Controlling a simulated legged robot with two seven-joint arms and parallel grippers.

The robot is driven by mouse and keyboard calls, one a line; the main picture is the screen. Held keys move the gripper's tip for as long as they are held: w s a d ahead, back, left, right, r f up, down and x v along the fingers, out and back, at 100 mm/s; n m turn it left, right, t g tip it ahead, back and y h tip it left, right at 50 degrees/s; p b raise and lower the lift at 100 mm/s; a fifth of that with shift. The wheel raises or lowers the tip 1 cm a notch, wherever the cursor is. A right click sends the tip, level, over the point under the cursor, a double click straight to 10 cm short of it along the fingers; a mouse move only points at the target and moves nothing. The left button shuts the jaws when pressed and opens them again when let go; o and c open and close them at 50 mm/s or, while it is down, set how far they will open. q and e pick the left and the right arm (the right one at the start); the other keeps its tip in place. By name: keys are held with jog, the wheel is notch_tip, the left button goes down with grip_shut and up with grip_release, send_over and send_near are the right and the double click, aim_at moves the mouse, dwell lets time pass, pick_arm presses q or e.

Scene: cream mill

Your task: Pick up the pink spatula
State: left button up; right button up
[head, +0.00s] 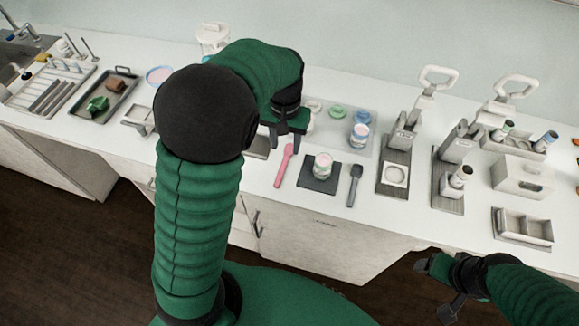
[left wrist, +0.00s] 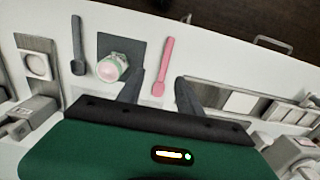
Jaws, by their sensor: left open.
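The pink spatula (head: 284,165) lies flat on the white counter, left of a dark square mat. It also shows in the left wrist view (left wrist: 162,66), between and beyond the two fingertips. My left gripper (head: 284,137) is open and empty, above the counter near the far end of the spatula. Its fingers show in the left wrist view (left wrist: 158,92), apart. They do not appear to touch the spatula. My right gripper (head: 437,285) is at the lower right, out over the floor in front of the counter, away from the spatula.
A dark mat (head: 312,184) with a small jar (head: 323,165) stands right of the spatula. A dark grey spatula (head: 355,184) lies beyond it. Lever presses (head: 397,165) stand further right. A tray with green and brown blocks (head: 100,100) and a rack (head: 50,88) are at the left.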

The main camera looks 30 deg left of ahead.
aim_at(281, 170)
pick_arm(q)
jog(key=f, duration=0.4)
jog(key=a+f, duration=0.1)
jog(key=f, duration=0.3)
jog(key=a+f, duration=0.1)
jog(key=f, duration=0.3)
jog(key=shift+f+p, duration=0.35)
jog(key=shift+f, duration=0.05)
jog(key=shift+d+f, duration=0.1)
jog(key=shift+f, duration=0.25)
jog(key=shift+w+d, duration=0.1)
jog(key=shift+d, duration=0.15)
jog(key=shift+r, duration=0.1)
jog(key=c, duration=0.4)
jog(key=shift+a, duration=0.3)
grip_shut()
